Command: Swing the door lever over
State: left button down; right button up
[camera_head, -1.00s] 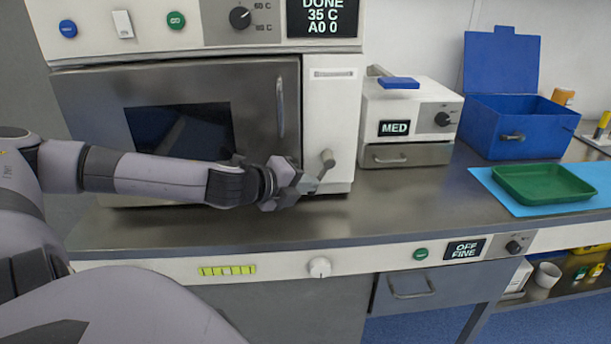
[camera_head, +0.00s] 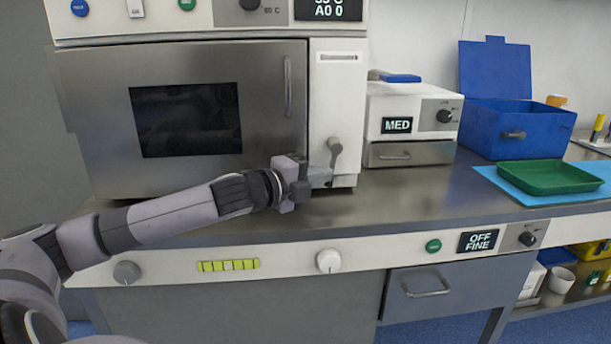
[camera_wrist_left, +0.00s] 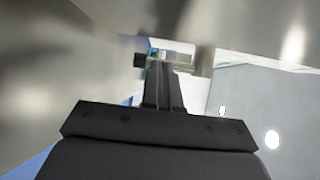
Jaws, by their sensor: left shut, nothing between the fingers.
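The door lever (camera_head: 334,148) is a grey knob with a short arm that points downward on the white panel right of the steel oven door (camera_head: 270,110). The oven door looks shut. My left gripper (camera_head: 321,178) is at the lower end of the lever, just left of it, and shut with nothing held. Whether it touches the lever I cannot tell. In the left wrist view the shut fingers (camera_wrist_left: 163,92) point away between blurred grey surfaces, and the lever cannot be made out clearly. My right gripper is not in view.
A white drawer unit marked MED (camera_head: 411,120) stands right of the oven. Beyond it are an open blue box (camera_head: 490,135) and a green tray (camera_head: 549,178) on a blue mat. The steel counter (camera_head: 420,205) in front is bare.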

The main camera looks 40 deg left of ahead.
pick_arm(q)
jog(key=shift+w+d+f+n+t+b, duration=0.3)
jog(key=shift+n+t+b, duration=0.3)
jog(key=shift+b, duration=0.75)
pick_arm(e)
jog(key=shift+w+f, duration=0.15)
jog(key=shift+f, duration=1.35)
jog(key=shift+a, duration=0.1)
